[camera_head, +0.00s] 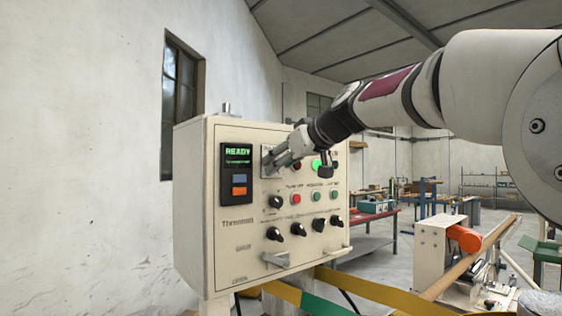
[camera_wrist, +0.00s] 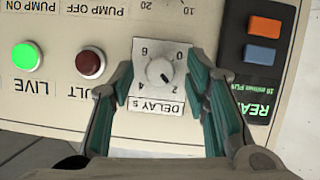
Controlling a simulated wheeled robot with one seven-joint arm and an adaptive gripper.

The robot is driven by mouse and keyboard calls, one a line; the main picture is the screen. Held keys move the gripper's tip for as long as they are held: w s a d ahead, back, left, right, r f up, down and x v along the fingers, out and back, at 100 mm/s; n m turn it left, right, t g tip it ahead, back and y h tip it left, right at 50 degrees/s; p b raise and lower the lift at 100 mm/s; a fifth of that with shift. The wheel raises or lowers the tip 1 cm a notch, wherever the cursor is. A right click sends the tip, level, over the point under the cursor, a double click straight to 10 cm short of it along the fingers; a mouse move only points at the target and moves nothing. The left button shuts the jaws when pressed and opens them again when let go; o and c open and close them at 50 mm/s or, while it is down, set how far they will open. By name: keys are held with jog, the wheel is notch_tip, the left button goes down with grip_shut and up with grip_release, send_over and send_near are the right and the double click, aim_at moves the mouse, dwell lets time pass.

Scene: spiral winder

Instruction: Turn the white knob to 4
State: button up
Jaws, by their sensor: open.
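The white knob (camera_wrist: 160,72) sits at the middle of a small square dial plate marked "DELAY S" (camera_wrist: 156,104), which is upside down in the wrist view. Its dark pointer mark points toward the lower right of the picture, near the 2. The 4 is at the plate's lower left. My gripper (camera_wrist: 160,78) is open, with one teal-padded finger on each side of the plate and the knob between them. I cannot tell how far the tips are from the panel. In the head view my gripper (camera_head: 279,158) is at the panel's upper part and hides the knob.
The cream control box (camera_head: 210,262) carries a READY display (camera_head: 238,155), a lit green lamp (camera_wrist: 27,57), a dark red lamp (camera_wrist: 90,63) and several black knobs below. A handle (camera_head: 277,259) juts out low. Workshop machinery stands to the right.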

grip_shut()
jog(key=shift+w+d+f+m+g+y+b, duration=0.15)
jog(key=shift+m+g+y+b, duration=0.15)
jog(key=shift+m+y+b, duration=1.35)
jog(key=shift+d+f+m+g+y+b, duration=0.1)
jog(key=shift+m+g+y+b, duration=0.4)
jog(key=shift+m, duration=2.2)
jog(key=shift+w+d+f+m+g+y+b, duration=0.15)
jog(key=shift+m+y+b, duration=0.9)
jog(key=shift+m+y, duration=0.8)
jog(key=shift+m+h, duration=0.3)
jog(key=shift+m, duration=0.1)
